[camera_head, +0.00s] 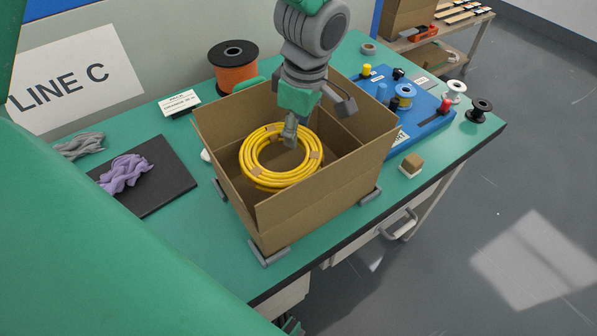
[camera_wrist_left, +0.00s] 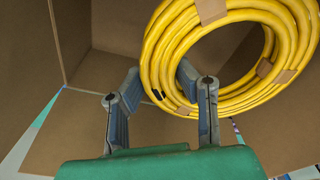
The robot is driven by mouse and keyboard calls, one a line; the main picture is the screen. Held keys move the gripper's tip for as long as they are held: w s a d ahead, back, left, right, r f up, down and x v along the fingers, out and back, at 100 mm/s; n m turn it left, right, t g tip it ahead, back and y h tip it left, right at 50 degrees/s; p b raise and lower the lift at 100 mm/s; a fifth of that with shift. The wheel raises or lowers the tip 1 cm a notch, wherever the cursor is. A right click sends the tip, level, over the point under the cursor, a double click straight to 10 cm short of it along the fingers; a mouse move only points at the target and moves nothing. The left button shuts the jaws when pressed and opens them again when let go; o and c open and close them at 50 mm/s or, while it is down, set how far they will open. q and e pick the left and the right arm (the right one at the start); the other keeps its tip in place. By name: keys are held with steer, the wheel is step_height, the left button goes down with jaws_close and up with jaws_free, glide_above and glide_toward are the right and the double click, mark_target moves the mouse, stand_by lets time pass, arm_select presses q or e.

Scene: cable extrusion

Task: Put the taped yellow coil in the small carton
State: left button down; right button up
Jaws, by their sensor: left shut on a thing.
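The yellow coil (camera_head: 249,168) is a ring of several turns with brown tape bands. In the head view it shows within the opening of the open brown carton (camera_head: 340,190). My left gripper (camera_head: 290,137) reaches down from above and is shut on the coil's far side. In the left wrist view the coil (camera_wrist_left: 160,50) hangs at the upper right, with one finger of the gripper (camera_wrist_left: 160,90) partly behind its turns. The carton's inner walls (camera_wrist_left: 110,30) surround it there. How far the coil is above the carton's floor is unclear. My right gripper is not in view.
Grey brackets (camera_head: 268,253) sit at the carton's base. An orange spool (camera_head: 234,70) stands behind it. A black mat (camera_head: 172,185) with purple cable lies left. A blue board (camera_head: 425,110) with small spools is at right. The bench's front edge is close to the carton.

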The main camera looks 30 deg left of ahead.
arm_select(q)
step_height(320, 180, down, 11)
steer(key=shift+r+b, duration=0.1)
steer(key=shift+b, duration=1.05)
steer(key=shift+r, duration=0.1)
steer(key=shift+s, duration=0.1)
steer(key=c, duration=1.2)
jaws_free()
steer(key=r+p, duration=0.1)
steer(key=r, duration=0.3)
steer(key=d+r+p, duration=0.1)
steer(key=r, duration=0.7)
steer(key=shift+d+p, duration=0.2)
steer(key=shift+p, duration=0.2)
